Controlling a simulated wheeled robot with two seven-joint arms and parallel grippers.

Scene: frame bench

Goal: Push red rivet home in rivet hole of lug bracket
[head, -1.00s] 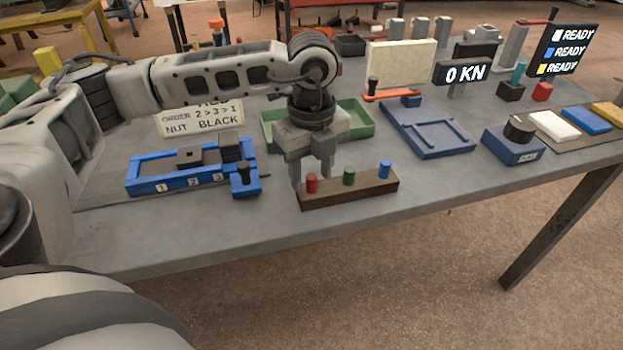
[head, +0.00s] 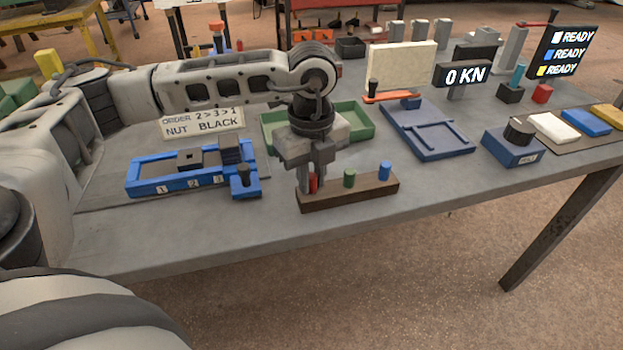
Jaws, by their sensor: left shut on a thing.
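The red rivet (head: 313,184) stands upright at the left end of a dark brown wooden block (head: 352,194). My left gripper (head: 312,183) points down and is shut on the red rivet, its fingers hiding most of it. A blue frame (head: 168,186) marked 1, 2, 3 lies to the left, with dark blocks on it. A small blue piece with a black peg (head: 243,180) stands at its right end. I cannot tell for certain which part is the lug bracket, and I cannot make out a rivet hole. My right gripper is not in view.
A green rivet (head: 349,178) and a blue rivet (head: 384,170) stand in the same block. A green tray (head: 360,118) is behind my gripper. A blue slotted plate (head: 428,130) lies to the right. The front bench strip is clear. The display reads 0 KN (head: 466,74).

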